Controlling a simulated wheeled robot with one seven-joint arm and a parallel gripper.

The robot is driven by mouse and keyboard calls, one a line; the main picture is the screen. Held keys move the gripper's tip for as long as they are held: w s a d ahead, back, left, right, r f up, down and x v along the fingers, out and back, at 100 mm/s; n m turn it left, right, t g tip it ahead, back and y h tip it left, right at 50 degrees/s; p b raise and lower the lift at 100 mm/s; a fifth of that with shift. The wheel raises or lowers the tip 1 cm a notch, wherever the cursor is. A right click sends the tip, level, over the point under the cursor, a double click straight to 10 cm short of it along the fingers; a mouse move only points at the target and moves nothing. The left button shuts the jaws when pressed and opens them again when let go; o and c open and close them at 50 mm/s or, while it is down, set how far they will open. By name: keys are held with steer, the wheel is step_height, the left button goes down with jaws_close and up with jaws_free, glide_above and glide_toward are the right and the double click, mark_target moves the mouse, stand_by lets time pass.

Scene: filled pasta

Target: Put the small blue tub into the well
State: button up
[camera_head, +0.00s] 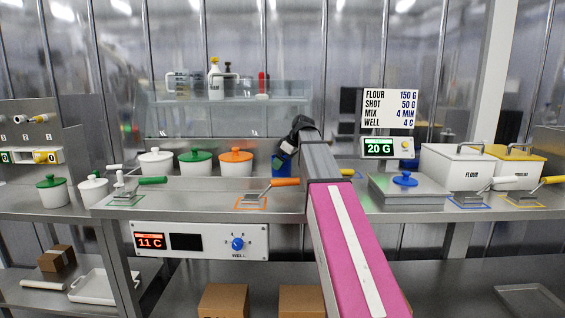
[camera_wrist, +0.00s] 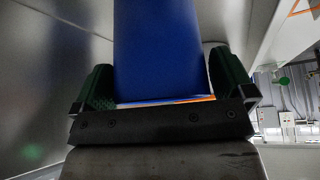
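The small blue tub (camera_head: 283,160) is at the back of the counter, right of the orange-lidded pot and partly hidden by my arm. In the wrist view it is a plain blue body (camera_wrist: 155,50) between two green finger pads. The gripper (camera_head: 288,147) is small and dark in the head view. A panel marked WELL (camera_head: 195,241), with a blue knob and an 11 C display, is on the counter front. I cannot make out the well's opening.
White pots with green (camera_head: 195,162) and orange lids (camera_head: 236,162) stand left of the tub. An orange-handled tool (camera_head: 270,189) lies in front. A steel box with a blue knob (camera_head: 405,180) and a FLOUR bin (camera_head: 456,166) stand right. My arm crosses the counter.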

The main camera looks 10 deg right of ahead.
steer(key=v, duration=1.2)
steer(key=shift+r, duration=0.15)
